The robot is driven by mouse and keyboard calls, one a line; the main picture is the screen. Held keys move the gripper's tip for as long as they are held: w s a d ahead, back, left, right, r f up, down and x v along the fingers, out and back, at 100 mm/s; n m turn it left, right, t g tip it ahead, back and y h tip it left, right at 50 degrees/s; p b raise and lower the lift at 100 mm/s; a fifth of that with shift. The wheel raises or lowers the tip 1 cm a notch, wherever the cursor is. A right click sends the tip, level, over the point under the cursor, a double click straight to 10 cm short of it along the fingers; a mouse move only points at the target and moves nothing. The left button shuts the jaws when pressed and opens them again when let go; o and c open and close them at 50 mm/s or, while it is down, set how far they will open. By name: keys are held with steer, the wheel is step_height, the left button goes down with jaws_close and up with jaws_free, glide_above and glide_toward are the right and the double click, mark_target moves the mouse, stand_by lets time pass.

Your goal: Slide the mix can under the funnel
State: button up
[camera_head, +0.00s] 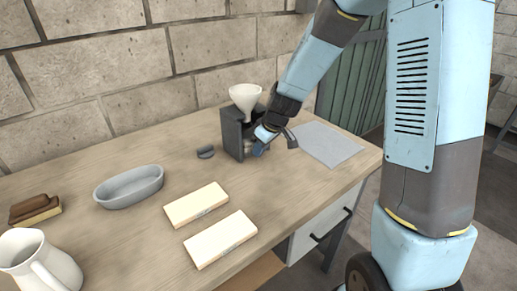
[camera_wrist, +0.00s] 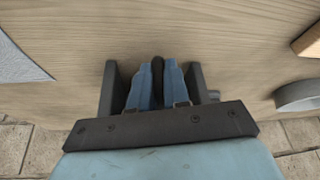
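A white funnel (camera_head: 245,96) sits on top of a dark stand (camera_head: 232,136) near the wall. My gripper (camera_head: 258,150) is low at the right side of the stand, under the funnel's right edge. In the wrist view my gripper's blue fingers (camera_wrist: 157,90) are close together on a narrow dark piece (camera_wrist: 157,72), which looks like the mix can's handle. The can's body is mostly hidden behind my gripper and the stand, so I cannot tell how far under the funnel it stands.
A small dark object (camera_head: 205,152) lies left of the stand. A grey oval dish (camera_head: 129,187), two pale blocks (camera_head: 196,204), a brush (camera_head: 35,209) and a white jug (camera_head: 38,262) are farther left and in front. A grey mat (camera_head: 324,145) lies right.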

jaws_close()
steer(key=o, duration=0.6)
jaws_free()
steer(key=v, duration=1.3)
steer(key=shift+s+d+r, duration=0.1)
steer(key=shift+d+r, duration=0.05)
steer(key=shift+r, duration=0.15)
